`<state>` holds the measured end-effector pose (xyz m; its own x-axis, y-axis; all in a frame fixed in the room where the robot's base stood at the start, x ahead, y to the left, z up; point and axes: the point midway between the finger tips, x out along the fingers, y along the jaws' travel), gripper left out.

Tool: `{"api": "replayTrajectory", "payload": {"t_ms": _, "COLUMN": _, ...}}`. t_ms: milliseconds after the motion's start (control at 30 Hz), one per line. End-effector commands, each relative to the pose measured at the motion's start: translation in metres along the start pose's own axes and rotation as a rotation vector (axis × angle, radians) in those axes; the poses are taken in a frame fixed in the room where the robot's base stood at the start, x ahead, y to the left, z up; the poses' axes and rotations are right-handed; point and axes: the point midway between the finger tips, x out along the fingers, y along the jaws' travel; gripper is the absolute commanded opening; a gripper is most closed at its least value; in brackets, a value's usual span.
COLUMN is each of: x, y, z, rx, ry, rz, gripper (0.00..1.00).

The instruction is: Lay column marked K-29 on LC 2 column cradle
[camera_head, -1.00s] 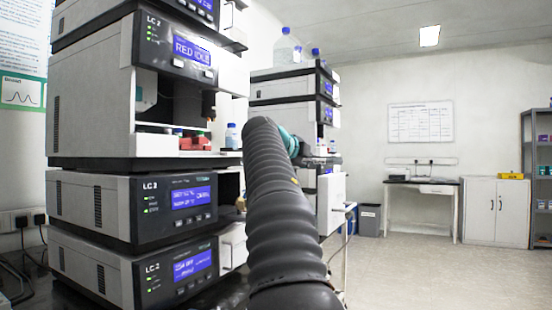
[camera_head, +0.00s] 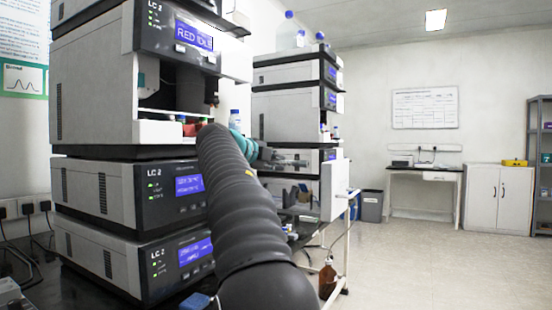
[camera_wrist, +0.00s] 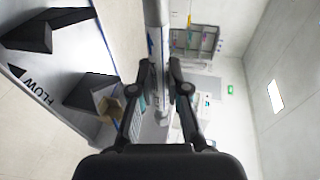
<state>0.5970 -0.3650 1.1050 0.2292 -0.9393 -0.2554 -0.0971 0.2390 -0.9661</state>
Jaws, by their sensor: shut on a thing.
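My gripper (camera_wrist: 157,88) is shut on a pale metal column (camera_wrist: 155,18), a slim rod that runs up between the fingers and out of the top of the wrist view. No K-29 mark is readable on it. In the wrist view, a pale panel (camera_wrist: 65,62) lettered FLOW carries two dark brackets, one upper (camera_wrist: 45,35) and one lower (camera_wrist: 80,95), that look like a column cradle. The column is apart from them, to their right. The panel's unit label is not visible there. In the head view, my forearm hides part of the gripper area.
The near LC 2 stack (camera_head: 125,190) stands at left in the head view, with small bottles and red items on its ledge. A second stack (camera_head: 285,100) stands behind. A brown bottle (camera_head: 327,278) sits low by a trolley. Open floor lies to the right.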

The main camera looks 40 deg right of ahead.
Motion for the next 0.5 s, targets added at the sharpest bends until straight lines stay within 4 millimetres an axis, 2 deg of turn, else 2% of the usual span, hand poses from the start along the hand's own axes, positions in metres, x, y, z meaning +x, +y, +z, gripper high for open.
{"api": "replayTrajectory", "payload": {"t_ms": 33, "x": 0.002, "y": 0.007, "z": 0.0, "rx": 0.0, "ry": 0.0, "rz": -0.001, "gripper": 0.0}}
{"api": "replayTrajectory", "payload": {"t_ms": 500, "x": 0.011, "y": 0.041, "z": 0.001, "rx": 0.0, "ry": -0.001, "rz": -0.001, "gripper": 0.0}}
